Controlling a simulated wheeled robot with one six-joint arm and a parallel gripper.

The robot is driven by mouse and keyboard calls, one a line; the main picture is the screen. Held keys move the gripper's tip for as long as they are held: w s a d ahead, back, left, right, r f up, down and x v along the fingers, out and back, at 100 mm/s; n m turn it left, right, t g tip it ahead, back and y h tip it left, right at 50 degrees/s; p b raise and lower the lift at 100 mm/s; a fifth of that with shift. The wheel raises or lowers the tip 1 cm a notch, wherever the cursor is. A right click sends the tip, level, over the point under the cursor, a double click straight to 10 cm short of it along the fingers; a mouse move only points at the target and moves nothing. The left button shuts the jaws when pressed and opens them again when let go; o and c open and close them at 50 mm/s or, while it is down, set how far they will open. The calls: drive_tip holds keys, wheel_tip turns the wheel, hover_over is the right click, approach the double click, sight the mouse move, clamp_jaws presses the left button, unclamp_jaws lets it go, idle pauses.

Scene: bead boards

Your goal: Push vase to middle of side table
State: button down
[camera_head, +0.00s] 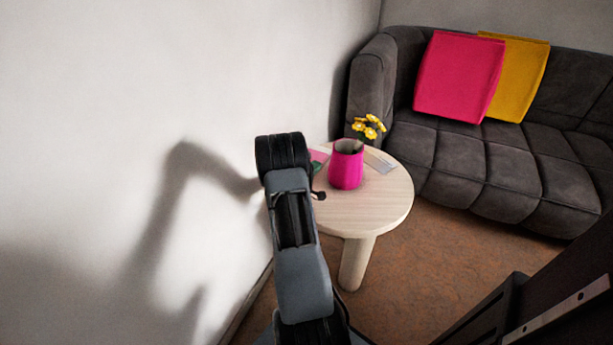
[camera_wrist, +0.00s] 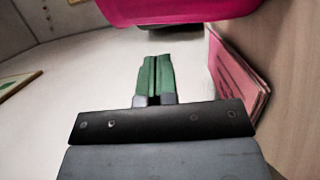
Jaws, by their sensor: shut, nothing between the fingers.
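The bright pink vase (camera_head: 346,170) stands upright on the round pale wooden side table (camera_head: 375,205), left of and behind the middle of its top. Its pink side also shows at the top of the wrist view (camera_wrist: 180,8). My gripper (camera_wrist: 155,62) has green fingers, shut together and empty, pointing toward the vase's side with a small gap in the picture. In the head view my gripper (camera_head: 317,167) is mostly hidden behind my arm, just left of the vase. I cannot tell whether the fingertips touch it.
A pink booklet or stack (camera_wrist: 235,75) lies beside my fingers. Yellow flowers (camera_head: 369,127) show behind the vase's rim. White wall (camera_head: 120,90) is close on the left; a dark sofa (camera_head: 490,170) stands behind. The table's front is clear.

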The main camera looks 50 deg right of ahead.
sight(345, 170)
drive_tip(key=shift+s+d+b, duration=0.2)
drive_tip(key=shift+s+d, duration=0.55)
drive_tip(key=shift+d, duration=0.2)
drive_tip(key=shift+s+d+b, duration=0.2)
drive_tip(key=shift+s+d, duration=0.55)
drive_tip(key=shift+d, duration=0.15)
